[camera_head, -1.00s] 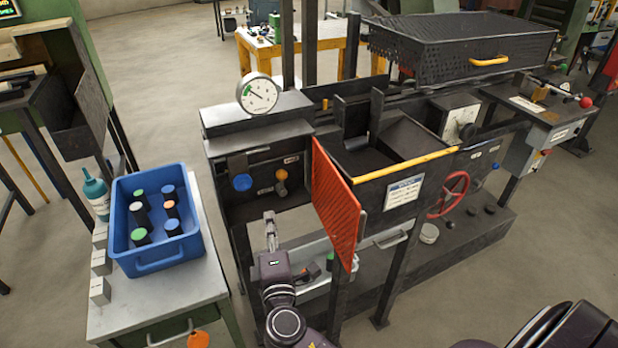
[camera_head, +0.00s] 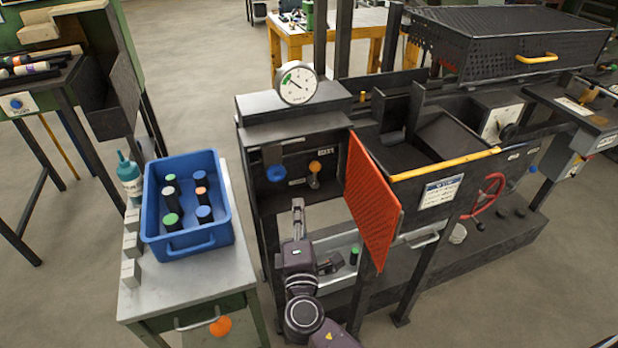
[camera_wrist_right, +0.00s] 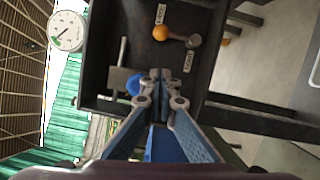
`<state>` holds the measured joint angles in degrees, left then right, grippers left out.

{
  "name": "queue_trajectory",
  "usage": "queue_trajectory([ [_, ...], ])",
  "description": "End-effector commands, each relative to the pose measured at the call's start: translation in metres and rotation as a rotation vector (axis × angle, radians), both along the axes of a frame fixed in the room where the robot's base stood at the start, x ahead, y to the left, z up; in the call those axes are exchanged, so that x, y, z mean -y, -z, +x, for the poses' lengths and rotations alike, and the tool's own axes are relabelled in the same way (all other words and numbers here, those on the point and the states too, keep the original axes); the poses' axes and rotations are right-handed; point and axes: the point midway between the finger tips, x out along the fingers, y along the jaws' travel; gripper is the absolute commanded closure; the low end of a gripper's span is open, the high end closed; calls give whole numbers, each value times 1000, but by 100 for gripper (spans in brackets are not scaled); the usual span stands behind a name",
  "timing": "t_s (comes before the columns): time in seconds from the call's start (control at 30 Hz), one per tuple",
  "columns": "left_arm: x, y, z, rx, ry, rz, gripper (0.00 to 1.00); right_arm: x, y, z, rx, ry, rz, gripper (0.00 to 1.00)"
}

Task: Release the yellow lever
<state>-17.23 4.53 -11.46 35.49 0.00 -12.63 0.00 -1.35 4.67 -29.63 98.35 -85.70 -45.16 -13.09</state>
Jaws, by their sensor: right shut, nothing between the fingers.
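The yellow lever (camera_head: 314,167) has an orange-yellow ball knob on a short metal stem. It sits on the dark front panel under the pressure gauge, right of a blue knob (camera_head: 275,174). In the right wrist view the lever (camera_wrist_right: 160,33) is in clear sight beyond the fingers, between two small labels. My right gripper (camera_head: 298,204) is below and slightly left of the lever in the head view. Its fingers (camera_wrist_right: 160,76) are shut with nothing between them and apart from the lever; the fingertips overlap the blue knob (camera_wrist_right: 134,84) in the wrist picture. My left gripper is out of view.
An orange-red perforated door (camera_head: 372,205) stands open just right of the panel. A grey tray (camera_head: 345,245) lies below it. A blue bin (camera_head: 190,250) of capped cylinders stands on the left cabinet. The gauge (camera_head: 297,83) is above the panel.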

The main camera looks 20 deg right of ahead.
Motion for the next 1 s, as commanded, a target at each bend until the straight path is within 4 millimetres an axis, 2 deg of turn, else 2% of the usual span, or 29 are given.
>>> queue_trajectory([
  [0.1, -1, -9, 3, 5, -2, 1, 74, 8, -6, 27, 2, 1, -3, 100],
  [0.3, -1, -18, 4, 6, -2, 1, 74, 20, -7, 65, 1, 2, -1, 100],
  [0.4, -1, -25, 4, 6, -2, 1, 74, 35, -10, 71, 0, 1, -2, 100],
  [0.6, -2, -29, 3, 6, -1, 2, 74, 49, -10, 79, 0, 1, 1, 100],
  [1.0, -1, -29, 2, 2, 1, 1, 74, 51, -9, 80, 0, 0, 2, 100],
])
